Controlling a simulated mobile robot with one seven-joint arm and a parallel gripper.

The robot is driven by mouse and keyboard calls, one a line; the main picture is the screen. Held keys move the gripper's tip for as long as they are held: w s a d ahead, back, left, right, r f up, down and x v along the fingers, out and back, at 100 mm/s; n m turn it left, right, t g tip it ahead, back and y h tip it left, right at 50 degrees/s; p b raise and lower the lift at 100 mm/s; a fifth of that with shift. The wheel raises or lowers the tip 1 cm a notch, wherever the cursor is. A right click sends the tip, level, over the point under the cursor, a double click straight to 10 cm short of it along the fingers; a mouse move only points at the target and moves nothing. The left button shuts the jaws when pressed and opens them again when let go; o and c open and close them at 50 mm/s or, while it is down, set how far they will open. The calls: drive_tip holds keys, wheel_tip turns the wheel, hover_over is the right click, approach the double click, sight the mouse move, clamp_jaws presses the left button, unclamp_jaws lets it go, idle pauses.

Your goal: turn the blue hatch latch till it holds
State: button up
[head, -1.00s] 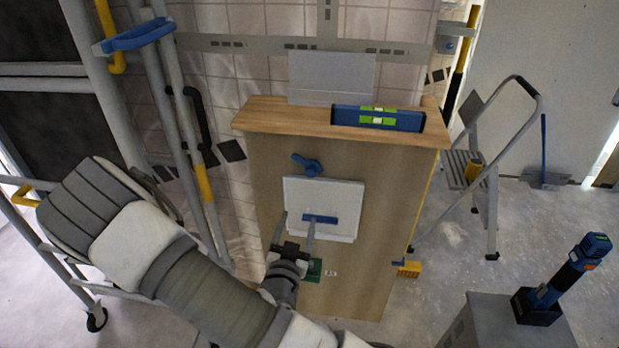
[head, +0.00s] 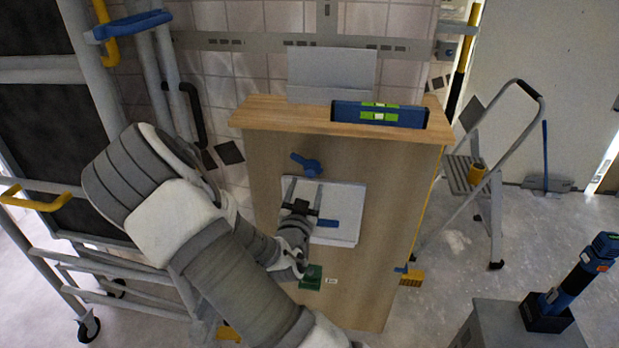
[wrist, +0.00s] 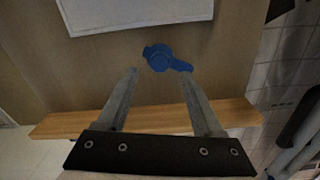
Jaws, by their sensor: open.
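The blue latch (head: 313,168) is on the wooden panel, just above the white hatch (head: 350,205). Its lever points up and left in the head view. The hatch has a blue handle (head: 327,223) and is partly hidden by my gripper. My gripper (head: 304,183) is open and empty, with its fingers pointing up just below the latch. In the wrist view the latch (wrist: 158,57) lies just beyond and between the fingertips of my gripper (wrist: 158,74), its lever towards the right finger. The hatch's edge (wrist: 140,22) shows at the top there. I cannot tell whether a finger touches the latch.
A wooden ledge (head: 270,111) tops the panel and carries a blue level (head: 350,112). A step ladder (head: 490,170) stands at right, and a grey cabinet (head: 500,325) at front right. Metal scaffolding (head: 70,70) stands at left. A green block (head: 311,278) is below the hatch.

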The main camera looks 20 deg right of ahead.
sight(310, 174)
drive_tip(key=shift+x, duration=2.75)
clamp_jaws()
